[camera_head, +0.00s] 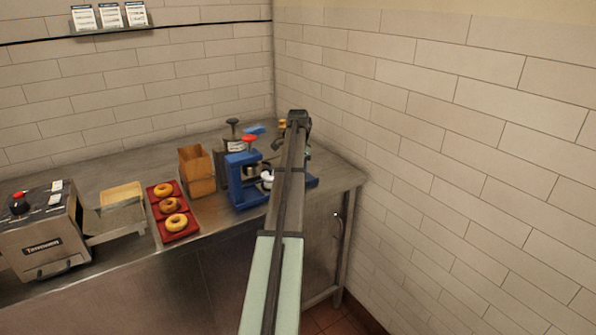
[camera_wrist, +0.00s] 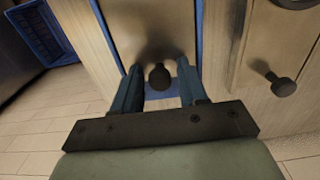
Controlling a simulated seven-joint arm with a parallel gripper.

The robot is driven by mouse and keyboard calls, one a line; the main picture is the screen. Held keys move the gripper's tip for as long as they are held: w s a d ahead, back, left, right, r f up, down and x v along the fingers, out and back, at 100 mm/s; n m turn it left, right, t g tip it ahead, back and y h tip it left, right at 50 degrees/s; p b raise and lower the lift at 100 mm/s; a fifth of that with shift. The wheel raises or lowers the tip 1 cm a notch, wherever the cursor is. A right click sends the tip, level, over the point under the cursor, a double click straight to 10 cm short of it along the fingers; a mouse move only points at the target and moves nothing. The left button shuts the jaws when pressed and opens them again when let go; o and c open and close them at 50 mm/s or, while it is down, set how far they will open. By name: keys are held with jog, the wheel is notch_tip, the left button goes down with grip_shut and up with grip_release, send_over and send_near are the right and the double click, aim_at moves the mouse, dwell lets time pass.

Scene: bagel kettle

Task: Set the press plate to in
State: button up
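A blue press-like machine (camera_head: 245,182) with a red knob (camera_head: 249,138) on top stands on the steel counter, partly hidden by my arm. I cannot single out the press plate with certainty. In the wrist view a dark round knob (camera_wrist: 159,77) stands out from a pale panel (camera_wrist: 150,25) with blue edging. My gripper (camera_wrist: 159,66) is open, with one finger on each side of this knob. Gaps show between the knob and both fingers. In the head view the fingers are hidden behind my arm.
A second dark knob (camera_wrist: 281,85) is on another pale panel at right. On the counter (camera_head: 110,182) stand a toaster-like machine (camera_head: 42,230), a red tray (camera_head: 163,226) with three bagels and a brown box (camera_head: 196,172). A tiled wall (camera_head: 450,150) rises close on the right.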

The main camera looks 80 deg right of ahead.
grip_shut()
dwell(0.3)
jog(key=w+a, duration=0.2)
jog(key=shift+w+a, duration=0.3)
jog(key=shift+o, duration=0.7)
grip_release()
jog(key=shift+r, duration=0.1)
notch_tip(320, 180, up, 14)
jog(key=shift+f, duration=0.2)
